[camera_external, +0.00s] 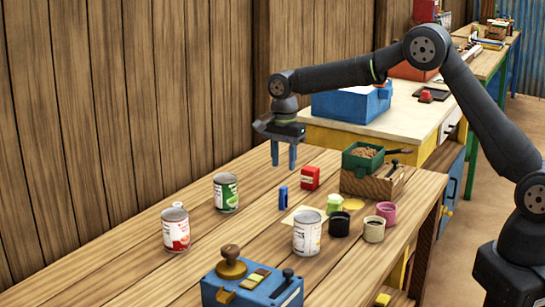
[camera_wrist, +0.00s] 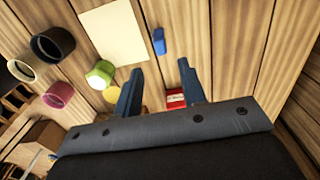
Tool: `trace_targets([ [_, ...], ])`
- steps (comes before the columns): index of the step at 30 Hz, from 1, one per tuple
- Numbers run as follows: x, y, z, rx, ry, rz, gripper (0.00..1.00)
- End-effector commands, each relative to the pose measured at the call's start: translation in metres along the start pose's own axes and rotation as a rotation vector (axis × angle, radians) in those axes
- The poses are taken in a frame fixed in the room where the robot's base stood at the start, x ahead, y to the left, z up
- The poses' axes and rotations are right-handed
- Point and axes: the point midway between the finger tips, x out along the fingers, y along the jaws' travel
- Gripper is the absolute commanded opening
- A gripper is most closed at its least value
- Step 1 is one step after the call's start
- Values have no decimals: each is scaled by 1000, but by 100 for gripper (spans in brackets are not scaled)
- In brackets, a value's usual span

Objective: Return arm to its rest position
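My arm reaches in from the right in the external view, and my gripper (camera_external: 284,166) hangs above the wooden table, fingers pointing down. In the wrist view the two blue-grey fingers of my gripper (camera_wrist: 157,85) stand apart with nothing between them. The gripper is above the table's back part, up and left of a red box (camera_external: 310,177). That red box (camera_wrist: 175,98) shows partly behind the fingers in the wrist view. A small blue object (camera_external: 283,194) stands below the gripper; it also shows in the wrist view (camera_wrist: 159,41).
Cans with red (camera_external: 175,229), green (camera_external: 226,192) and white (camera_external: 307,233) labels stand on the table. Small cups, including a green one (camera_external: 334,203) and a pink one (camera_external: 386,213), cluster right. A blue box with knobs (camera_external: 252,289) is in front; a green-topped grinder (camera_external: 362,162) stands behind.

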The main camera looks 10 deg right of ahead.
Motion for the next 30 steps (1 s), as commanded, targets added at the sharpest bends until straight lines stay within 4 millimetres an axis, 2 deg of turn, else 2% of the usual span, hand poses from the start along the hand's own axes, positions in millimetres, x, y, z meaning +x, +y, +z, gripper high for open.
trace_targets([
  [17, 112, 1, 0, 0, 0, 3, 38],
  [18, 98, -1, 0, 0, 0, -4, 38],
  [21, 84, 0, 0, 0, 0, -3, 38],
  [30, 70, 0, 0, 0, 0, 0, 38],
])
